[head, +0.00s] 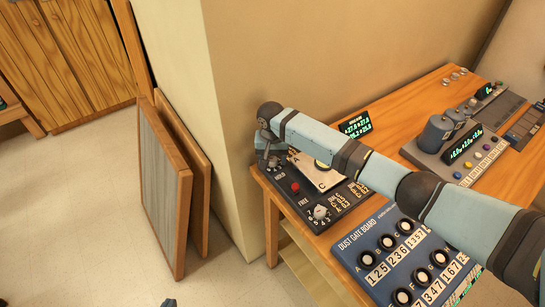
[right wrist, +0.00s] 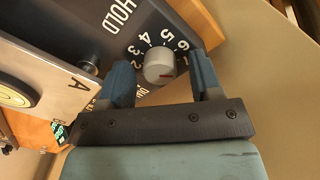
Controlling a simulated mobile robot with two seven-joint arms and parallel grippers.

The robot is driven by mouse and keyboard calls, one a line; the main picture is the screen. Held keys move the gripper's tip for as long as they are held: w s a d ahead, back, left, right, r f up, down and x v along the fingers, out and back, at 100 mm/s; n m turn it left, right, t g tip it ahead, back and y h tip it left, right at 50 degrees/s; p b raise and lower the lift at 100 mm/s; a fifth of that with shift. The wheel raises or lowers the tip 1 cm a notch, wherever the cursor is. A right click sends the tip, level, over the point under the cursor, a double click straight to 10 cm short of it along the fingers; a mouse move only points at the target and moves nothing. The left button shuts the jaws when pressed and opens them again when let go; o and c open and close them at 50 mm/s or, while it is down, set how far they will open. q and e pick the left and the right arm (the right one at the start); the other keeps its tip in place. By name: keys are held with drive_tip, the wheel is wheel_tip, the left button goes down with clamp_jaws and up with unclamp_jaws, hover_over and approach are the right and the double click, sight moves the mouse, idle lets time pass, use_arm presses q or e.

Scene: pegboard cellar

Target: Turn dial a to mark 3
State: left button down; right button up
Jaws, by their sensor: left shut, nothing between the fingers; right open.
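A grey round dial (right wrist: 159,67) with a red line sits on the dark panel (right wrist: 88,22), ringed by white numbers, near the word HOLD. The red line is on its lower side, and I cannot tell which mark it meets. My right gripper (right wrist: 162,77) is open, with one blue finger on each side of the dial; contact is unclear. In the head view this gripper (head: 268,150) is at the panel's far left corner and largely hides the dial. A small piece of my left gripper (head: 168,302) shows at the bottom edge, away from the panel.
A plate marked A (right wrist: 50,75) is beside the dial. Another dial (head: 320,212) and a red button (head: 295,187) are on the same panel. The blue dust gate board (head: 350,245) lies nearer. A wall (head: 230,110) is close on the left.

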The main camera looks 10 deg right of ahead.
drive_tip(key=c, duration=0.9)
